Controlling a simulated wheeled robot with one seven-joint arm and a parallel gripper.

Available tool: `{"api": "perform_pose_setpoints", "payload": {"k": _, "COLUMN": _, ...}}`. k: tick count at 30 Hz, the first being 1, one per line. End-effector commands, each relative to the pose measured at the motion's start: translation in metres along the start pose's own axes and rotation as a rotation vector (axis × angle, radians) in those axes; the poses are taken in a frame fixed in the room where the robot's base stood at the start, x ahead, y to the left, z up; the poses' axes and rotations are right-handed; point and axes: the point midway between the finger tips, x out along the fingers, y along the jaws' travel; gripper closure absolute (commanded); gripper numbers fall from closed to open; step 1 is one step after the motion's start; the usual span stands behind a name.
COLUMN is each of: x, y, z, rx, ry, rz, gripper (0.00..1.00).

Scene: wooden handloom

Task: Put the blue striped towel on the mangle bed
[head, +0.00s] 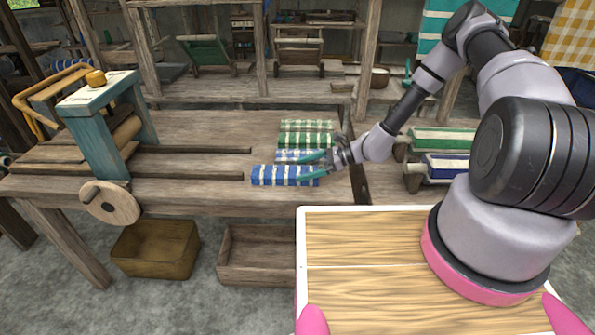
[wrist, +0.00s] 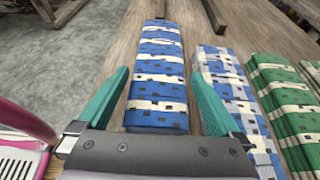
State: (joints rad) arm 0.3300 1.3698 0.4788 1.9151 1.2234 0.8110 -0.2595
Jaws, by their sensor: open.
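The blue striped towel (head: 272,176), folded with white bands, lies nearest the front in a row of towels on the wooden table. It also shows in the wrist view (wrist: 160,60). My gripper (head: 312,164) is over the towel's right end. In the wrist view its teal fingers (wrist: 160,75) are apart, one on each side of the towel, with no visible grip on it. I cannot tell how far down they reach. The mangle (head: 95,125) has a teal frame and stands at the table's left. Its bed (head: 190,162) is bare between two dark rails.
A paler blue-and-white towel (wrist: 228,85) lies close beside my right finger. Green striped towels (head: 305,140) lie behind it. The table between mangle and towels is clear apart from the low rails. A wooden crate (head: 258,255) sits on the floor in front.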

Motion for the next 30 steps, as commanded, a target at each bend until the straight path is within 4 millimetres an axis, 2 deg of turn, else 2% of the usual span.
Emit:
{"api": "perform_pose_setpoints", "payload": {"k": 1, "x": -0.013, "y": -0.002, "z": 0.000, "rx": -0.001, "ry": 0.002, "rz": -0.004, "gripper": 0.00}}
{"api": "perform_pose_setpoints", "payload": {"k": 6, "x": -0.050, "y": -0.002, "z": 0.000, "rx": -0.001, "ry": 0.001, "rz": -0.004, "gripper": 0.00}}
{"api": "perform_pose_setpoints", "payload": {"k": 12, "x": -0.080, "y": -0.001, "z": 0.000, "rx": 0.000, "ry": 0.000, "rz": -0.001, "gripper": 0.00}}
{"api": "perform_pose_setpoints", "payload": {"k": 23, "x": -0.092, "y": -0.001, "z": 0.002, "rx": -0.009, "ry": 0.005, "rz": 0.003, "gripper": 0.00}}
{"api": "perform_pose_setpoints", "payload": {"k": 26, "x": -0.102, "y": -0.004, "z": 0.014, "rx": -0.055, "ry": 0.031, "rz": 0.019, "gripper": 0.00}}
{"api": "perform_pose_setpoints", "payload": {"k": 30, "x": -0.130, "y": -0.008, "z": 0.051, "rx": -0.193, "ry": 0.114, "rz": 0.069, "gripper": 0.00}}
